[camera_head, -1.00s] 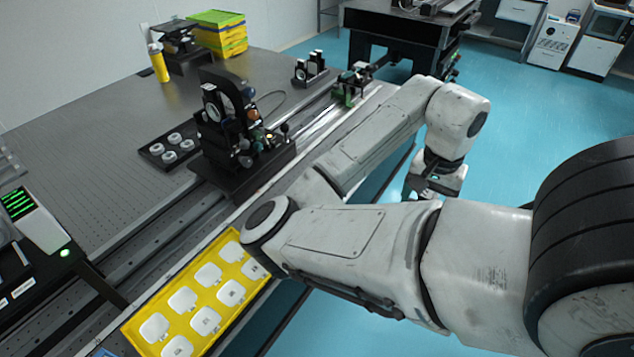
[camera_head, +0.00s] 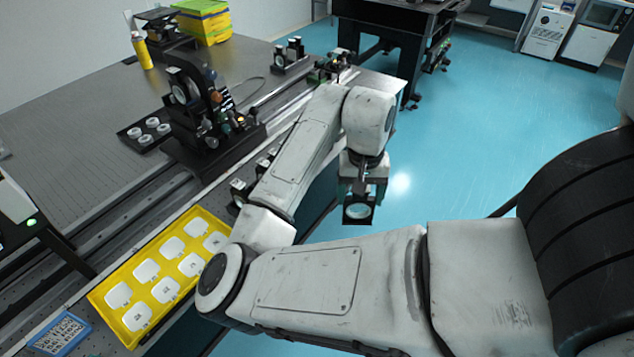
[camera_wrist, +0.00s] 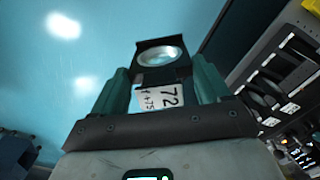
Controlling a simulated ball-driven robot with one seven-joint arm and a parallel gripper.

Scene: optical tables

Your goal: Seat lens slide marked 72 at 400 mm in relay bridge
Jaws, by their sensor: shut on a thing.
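My gripper (camera_head: 361,190) is shut on the lens slide (camera_head: 358,209), a dark square frame with a round clear lens. In the wrist view the slide (camera_wrist: 161,70) sits between the two green fingers, and its white label reads 72 with smaller print beside it. The gripper hangs over the blue floor, to the right of the optical table and clear of it. Small black mounts (camera_head: 240,190) on the table edge are partly hidden behind my arm; I cannot tell for sure whether they belong to the relay bridge.
A yellow tray (camera_head: 97,301) with several white pads lies on the table's near edge, beside a blue label card (camera_head: 61,335). A black optical assembly (camera_head: 205,125) stands on the rail. A dark tray of rings (camera_head: 140,136) lies left of it. A second table (camera_head: 385,25) stands behind.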

